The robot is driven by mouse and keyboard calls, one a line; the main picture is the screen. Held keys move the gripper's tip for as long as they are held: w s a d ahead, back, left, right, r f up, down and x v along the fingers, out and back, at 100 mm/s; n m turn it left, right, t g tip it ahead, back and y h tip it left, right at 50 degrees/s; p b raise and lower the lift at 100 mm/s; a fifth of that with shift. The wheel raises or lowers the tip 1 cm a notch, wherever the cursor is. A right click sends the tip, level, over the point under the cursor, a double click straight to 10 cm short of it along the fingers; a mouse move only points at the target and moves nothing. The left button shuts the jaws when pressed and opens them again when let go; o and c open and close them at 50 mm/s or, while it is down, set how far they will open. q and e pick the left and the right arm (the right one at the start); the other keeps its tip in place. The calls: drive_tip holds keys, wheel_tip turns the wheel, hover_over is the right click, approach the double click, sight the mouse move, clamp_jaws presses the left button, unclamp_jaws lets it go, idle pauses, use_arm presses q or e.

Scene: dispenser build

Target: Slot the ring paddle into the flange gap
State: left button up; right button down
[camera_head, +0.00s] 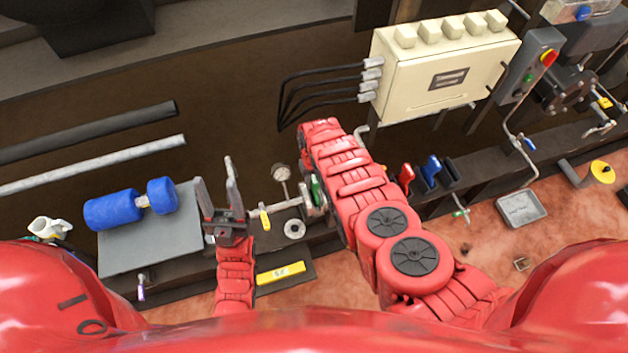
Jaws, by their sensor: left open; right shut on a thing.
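My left gripper (215,170) points away from me with its two dark fingers spread wide and nothing between them. It is just right of a grey plate (145,245). A pale grey ring (293,229) lies flat on the dark bench, right of the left gripper; I cannot tell whether it is part of the ring paddle. My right arm reaches up the middle of the view, and its gripper and anything in it are hidden by the arm. A dark round flanged fitting (566,90) is at the upper right; I cannot make out its gap.
Blue cylinders (112,210) lie on the grey plate. A gauge (282,173) and a yellow-handled valve (264,218) stand between my arms. A cream cabinet (440,72) is behind. A grey tray (522,208) and yellow disc (602,172) are at the right.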

drive_tip(key=shift+f, duration=0.1)
idle(0.3)
drive_tip(key=shift+f+b, duration=0.65)
drive_tip(key=shift+b, duration=0.1)
drive_tip(key=shift+c, duration=0.4)
unclamp_jaws()
wheel_tip(320, 180, up, 8)
drive_tip(key=p, duration=0.8)
idle(0.4)
